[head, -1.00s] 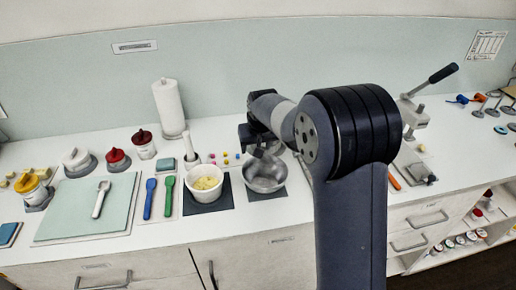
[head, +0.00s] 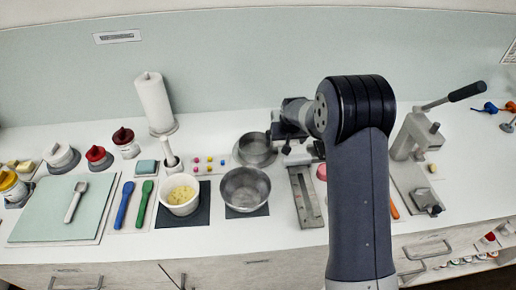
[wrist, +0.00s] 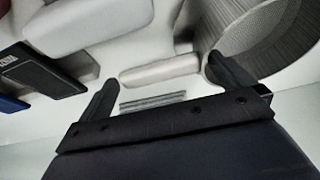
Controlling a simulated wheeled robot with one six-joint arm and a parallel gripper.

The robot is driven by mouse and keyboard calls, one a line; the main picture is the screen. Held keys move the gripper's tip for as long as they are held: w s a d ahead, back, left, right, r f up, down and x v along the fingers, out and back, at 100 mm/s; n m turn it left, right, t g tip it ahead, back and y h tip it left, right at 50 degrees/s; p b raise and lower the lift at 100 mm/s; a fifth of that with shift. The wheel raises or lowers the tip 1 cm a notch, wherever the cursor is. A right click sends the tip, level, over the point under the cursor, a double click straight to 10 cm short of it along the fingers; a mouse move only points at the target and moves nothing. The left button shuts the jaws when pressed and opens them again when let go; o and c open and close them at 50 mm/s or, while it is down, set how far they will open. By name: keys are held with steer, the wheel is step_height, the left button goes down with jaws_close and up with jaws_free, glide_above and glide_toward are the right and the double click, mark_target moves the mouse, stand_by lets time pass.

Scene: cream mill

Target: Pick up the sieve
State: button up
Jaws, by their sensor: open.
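The sieve (head: 257,150) is a round grey mesh vessel behind the steel bowl (head: 246,190) in the head view. In the wrist view its mesh side (wrist: 265,38) fills the upper right. A pale bar (wrist: 160,71) lies between my fingertips and seems to be its handle; whether it joins the mesh is hidden by the right finger. My gripper (wrist: 165,80) is open around this bar, with one finger to each side and the right finger close to the mesh. In the head view my gripper (head: 288,146) is just right of the sieve, partly covered by my arm.
A slotted metal stand (head: 305,196) stands right of the bowl, and a lever press (head: 415,150) farther right. A white bowl with yellow contents (head: 180,194) is at left. In the wrist view a large pale block (wrist: 85,22) and a dark labelled object (wrist: 38,75) are at left.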

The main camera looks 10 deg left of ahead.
steer(key=shift+c, duration=0.2)
steer(key=c, duration=0.9)
steer(key=shift+r, duration=0.15)
